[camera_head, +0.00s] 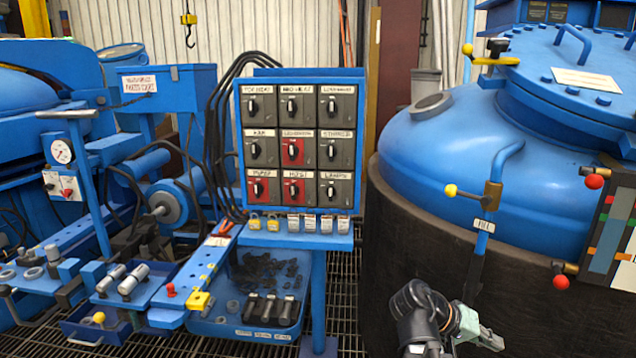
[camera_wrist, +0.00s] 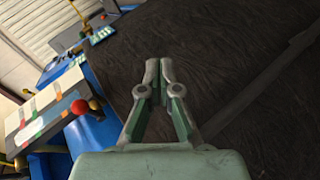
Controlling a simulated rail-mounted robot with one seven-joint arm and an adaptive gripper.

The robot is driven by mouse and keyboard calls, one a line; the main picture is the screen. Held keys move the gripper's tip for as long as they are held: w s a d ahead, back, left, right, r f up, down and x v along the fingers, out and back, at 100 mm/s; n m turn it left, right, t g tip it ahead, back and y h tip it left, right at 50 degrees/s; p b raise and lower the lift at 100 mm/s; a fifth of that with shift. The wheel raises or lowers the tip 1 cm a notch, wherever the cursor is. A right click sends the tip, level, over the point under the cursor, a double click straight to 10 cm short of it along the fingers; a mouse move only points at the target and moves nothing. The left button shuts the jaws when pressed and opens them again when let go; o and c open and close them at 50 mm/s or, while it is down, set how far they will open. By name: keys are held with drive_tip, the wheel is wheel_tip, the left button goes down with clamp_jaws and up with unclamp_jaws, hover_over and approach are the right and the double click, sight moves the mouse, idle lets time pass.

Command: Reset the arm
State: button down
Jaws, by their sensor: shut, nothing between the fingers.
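My gripper (camera_wrist: 160,75) shows in the wrist view with its two fingers together at the tips and nothing between them. In the head view my gripper (camera_head: 492,340) is at the lower right, in front of the dark lower wall of the blue furnace vessel (camera_head: 460,140). My arm's dark wrist joints show beside it, and the rest of the arm is out of view. In the wrist view the gripper is in front of a dark, rough surface (camera_wrist: 220,50).
A switch panel (camera_head: 297,140) with several rotary switches stands at the middle. Red-knobbed valves (camera_head: 560,281) and a yellow-knobbed FILL lever (camera_head: 465,192) stick out from the vessel. A bench with tools and a blue parts tray (camera_head: 225,325) is at the left.

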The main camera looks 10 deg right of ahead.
drive_tip(key=s+a+f+n+y+p, duration=0.1)
drive_tip(key=a+f+n+y+p, duration=0.2)
drive_tip(key=a+f+p, duration=0.5)
drive_tip(key=a+f+n+y+p, duration=0.3)
drive_tip(key=a+f, duration=0.2)
drive_tip(key=f, duration=0.7)
drive_tip(key=s+a+f+g+y+p, duration=0.1)
drive_tip(key=s+a+f+y+p, duration=0.1)
drive_tip(key=s, duration=0.5)
drive_tip(key=s+a+f+g+y+p, duration=0.2)
drive_tip(key=s+a+f+p, duration=0.2)
drive_tip(key=s+a+p, duration=0.2)
drive_tip(key=s+a+f+g+y+p, duration=0.1)
drive_tip(key=s+a+f+p, duration=0.2)
drive_tip(key=s+a, duration=0.4)
drive_tip(key=s+p, duration=0.1)
drive_tip(key=s, duration=0.1)
drive_tip(key=shift+s+a+f+n+y+p, duration=0.3)
drive_tip(key=shift+s+a+f+n+y, duration=0.05)
drive_tip(key=shift+a+f+n+y, duration=0.05)
